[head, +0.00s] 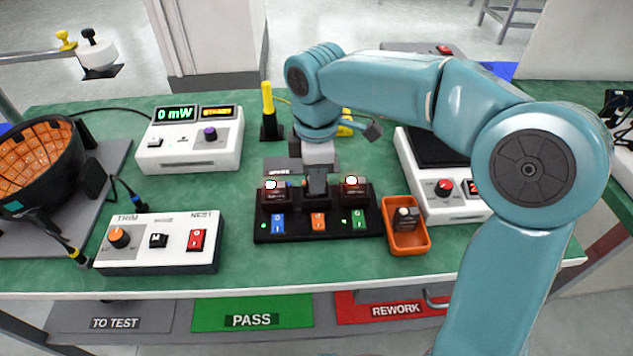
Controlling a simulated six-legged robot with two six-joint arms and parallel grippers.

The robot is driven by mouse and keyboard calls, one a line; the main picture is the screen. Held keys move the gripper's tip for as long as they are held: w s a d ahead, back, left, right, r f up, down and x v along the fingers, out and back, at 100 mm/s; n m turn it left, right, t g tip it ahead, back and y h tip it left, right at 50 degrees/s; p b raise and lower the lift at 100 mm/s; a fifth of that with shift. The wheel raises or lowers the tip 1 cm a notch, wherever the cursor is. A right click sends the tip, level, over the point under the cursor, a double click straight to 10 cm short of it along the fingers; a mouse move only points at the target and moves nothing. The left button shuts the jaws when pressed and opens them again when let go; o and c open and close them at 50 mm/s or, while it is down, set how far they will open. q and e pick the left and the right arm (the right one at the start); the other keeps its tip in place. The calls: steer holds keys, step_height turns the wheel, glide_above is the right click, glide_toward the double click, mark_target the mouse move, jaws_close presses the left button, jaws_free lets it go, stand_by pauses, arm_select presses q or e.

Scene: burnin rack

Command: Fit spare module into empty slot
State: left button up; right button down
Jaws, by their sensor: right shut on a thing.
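The black rack (318,228) lies at the middle of the green bench, with blue, orange and green tags along its front. A dark module with a white top (271,191) is in its left slot, and a similar module (353,188) is in its right slot. My right gripper (317,184) points down over the middle slot, between these two. It is shut on a dark piece, probably the spare module, which is mostly hidden by the fingers. I cannot tell whether that piece is seated or just above the slot. My left gripper is not in view.
An orange bin (421,238) with a small dark part (404,216) stands right of the rack. A dark grey pad (287,166) lies behind it. The white TRIM box (163,243), power meter (190,139) and right-hand instrument (436,198) stand around. Green bench shows between them.

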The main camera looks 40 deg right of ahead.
steer(key=shift+w+f, duration=0.1)
steer(key=shift+f, duration=0.5)
steer(key=shift+f, duration=0.15)
steer(key=c, duration=1)
jaws_free()
